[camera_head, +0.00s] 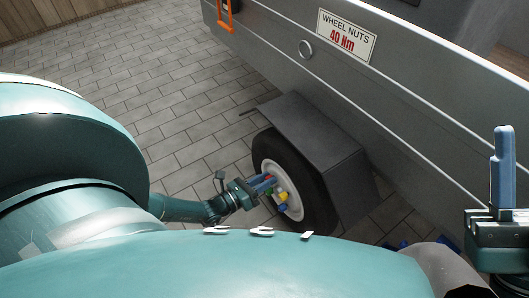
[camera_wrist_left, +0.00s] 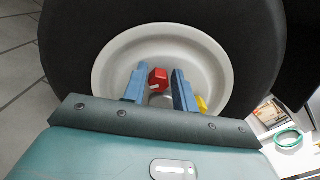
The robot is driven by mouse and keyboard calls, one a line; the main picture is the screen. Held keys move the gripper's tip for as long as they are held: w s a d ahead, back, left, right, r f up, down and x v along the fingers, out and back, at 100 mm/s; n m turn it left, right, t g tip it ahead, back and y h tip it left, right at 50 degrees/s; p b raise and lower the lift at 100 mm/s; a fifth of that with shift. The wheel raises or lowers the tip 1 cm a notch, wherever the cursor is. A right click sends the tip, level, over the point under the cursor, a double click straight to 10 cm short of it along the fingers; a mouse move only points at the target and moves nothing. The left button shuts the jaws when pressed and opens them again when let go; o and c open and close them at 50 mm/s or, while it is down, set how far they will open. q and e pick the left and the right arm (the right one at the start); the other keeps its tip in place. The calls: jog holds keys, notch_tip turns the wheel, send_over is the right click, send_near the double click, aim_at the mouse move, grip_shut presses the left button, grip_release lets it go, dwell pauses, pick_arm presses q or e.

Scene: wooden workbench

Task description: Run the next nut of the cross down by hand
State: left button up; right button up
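The wheel (camera_head: 296,182) has a dark tyre and a pale rim, with coloured nuts near its middle. A yellow nut (camera_head: 283,196) and a blue nut (camera_head: 282,207) show in the head view. In the left wrist view, a red nut (camera_wrist_left: 158,78) lies between the blue fingers of my left gripper (camera_wrist_left: 159,82), with a narrow gap beside it; a yellow nut (camera_wrist_left: 202,104) shows partly behind the right finger. My left gripper also shows at the wheel in the head view (camera_head: 264,184). My right gripper (camera_head: 503,150) is at the right edge, fingers upright, away from the wheel.
A grey mudguard (camera_head: 318,140) covers the tyre's top, below the grey trailer side (camera_head: 400,110). A sign (camera_head: 346,36) reads "WHEEL NUTS 40 Nm". A green ring (camera_wrist_left: 288,138) lies on a pale surface at the wrist view's lower right. Paved floor (camera_head: 170,95) lies clear left of the wheel.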

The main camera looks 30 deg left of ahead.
pick_arm(q)
grip_shut()
jog(key=shift+m, duration=0.3)
jog(key=m, duration=2)
jog(key=shift+s+d+f, duration=0.25)
jog(key=shift+d, duration=0.1)
jog(key=shift+m, duration=0.3)
jog(key=shift+o, duration=1.7)
grip_release()
